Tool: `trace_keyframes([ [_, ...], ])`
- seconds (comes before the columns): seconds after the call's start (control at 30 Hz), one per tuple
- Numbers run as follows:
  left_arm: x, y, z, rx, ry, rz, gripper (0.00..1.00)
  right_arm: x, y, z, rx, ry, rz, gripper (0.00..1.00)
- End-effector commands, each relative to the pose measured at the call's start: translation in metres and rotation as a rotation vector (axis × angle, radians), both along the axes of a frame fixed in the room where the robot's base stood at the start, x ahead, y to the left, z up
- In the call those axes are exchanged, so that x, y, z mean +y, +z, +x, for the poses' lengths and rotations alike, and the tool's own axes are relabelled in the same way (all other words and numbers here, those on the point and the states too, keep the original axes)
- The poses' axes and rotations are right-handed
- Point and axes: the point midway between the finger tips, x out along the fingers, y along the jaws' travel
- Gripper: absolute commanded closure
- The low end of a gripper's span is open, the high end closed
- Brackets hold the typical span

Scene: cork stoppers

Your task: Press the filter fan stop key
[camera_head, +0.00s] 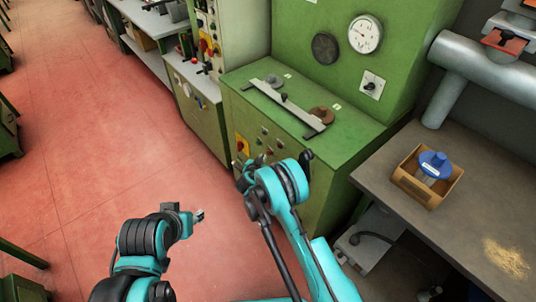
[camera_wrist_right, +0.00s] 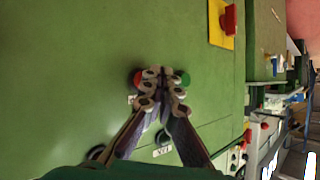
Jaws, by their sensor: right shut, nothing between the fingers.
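The green cabinet front (camera_wrist_right: 70,60) fills most of the right wrist view. A red button (camera_wrist_right: 137,78) and a green button (camera_wrist_right: 184,78) sit on it, partly hidden by my right gripper (camera_wrist_right: 163,72). The gripper is shut and empty, its tips between the two buttons, nearer the green one in the picture. I cannot tell whether it touches the panel. The small labels are unreadable, so I cannot tell which is the filter fan stop key. In the head view my right gripper (camera_head: 254,161) is at the cabinet's front. My left gripper (camera_head: 197,215) is away from the cabinet, over the floor.
A yellow plate with a red knob (camera_wrist_right: 229,18) and black knobs (camera_wrist_right: 163,136) are on the same front. On the cabinet top lies a metal bar (camera_head: 285,105). A workbench (camera_head: 400,210) with a cardboard box (camera_head: 411,186) stands at right.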

Motion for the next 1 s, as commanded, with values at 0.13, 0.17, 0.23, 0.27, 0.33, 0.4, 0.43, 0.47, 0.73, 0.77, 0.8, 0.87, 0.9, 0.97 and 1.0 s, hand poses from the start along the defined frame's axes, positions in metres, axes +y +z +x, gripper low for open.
trace_keyframes([
  [0.13, 0.0, 0.0, 0.0, 0.0, 0.0, 0.0, 0.6, 0.003, 0.0, -0.002, 0.001, 0.001, 0.001, 1.0],
  [0.17, 0.0, 0.0, 0.0, 0.0, 0.0, 0.0, 0.6, 0.005, 0.0, -0.003, 0.001, 0.002, 0.0, 1.0],
  [0.23, 0.0, 0.0, 0.0, 0.0, 0.0, 0.0, 0.6, 0.009, 0.0, -0.006, 0.001, 0.002, 0.0, 1.0],
  [0.27, 0.0, 0.0, 0.0, 0.0, 0.0, 0.0, 0.6, 0.011, 0.0, -0.008, 0.001, 0.002, 0.0, 1.0],
  [0.33, 0.0, 0.0, 0.0, 0.0, 0.0, 0.0, 0.6, 0.017, 0.0, -0.012, 0.001, 0.002, 0.0, 1.0],
  [0.4, 0.0, 0.0, 0.0, 0.0, 0.0, 0.0, 0.6, 0.023, 0.0, -0.016, 0.0, 0.002, 0.0, 1.0],
  [0.43, 0.0, 0.0, 0.0, 0.0, 0.0, 0.0, 0.6, 0.025, 0.0, -0.018, 0.0, 0.003, -0.001, 1.0],
  [0.47, 0.0, 0.0, 0.0, 0.0, 0.0, 0.0, 0.6, 0.027, 0.0, -0.019, 0.001, 0.002, -0.001, 1.0],
  [0.73, 0.0, 0.0, 0.0, 0.0, 0.0, 0.0, 0.6, 0.041, 0.0, -0.03, 0.0, 0.0, 0.0, 1.0],
  [0.77, 0.0, 0.0, 0.0, 0.0, 0.0, 0.0, 0.6, 0.04, 0.0, -0.03, 0.0, 0.0, 0.0, 1.0],
  [0.8, 0.0, 0.0, 0.0, 0.0, 0.0, 0.0, 0.6, 0.04, 0.0, -0.03, 0.0, 0.0, 0.0, 1.0],
  [0.87, 0.0, 0.0, 0.0, 0.0, 0.0, 0.0, 0.6, 0.04, 0.0, -0.029, 0.0, 0.0, 0.0, 1.0],
  [0.9, 0.0, 0.0, 0.0, 0.0, 0.0, 0.0, 0.6, 0.04, 0.0, -0.029, 0.0, 0.0, 0.0, 1.0],
  [0.97, 0.0, 0.0, 0.0, 0.0, 0.0, 0.0, 0.6, 0.04, 0.0, -0.029, 0.0, 0.0, 0.0, 1.0],
  [1.0, 0.0, 0.0, 0.0, 0.0, 0.0, 0.0, 0.6, 0.04, 0.0, -0.029, 0.0, 0.0, 0.0, 1.0],
])
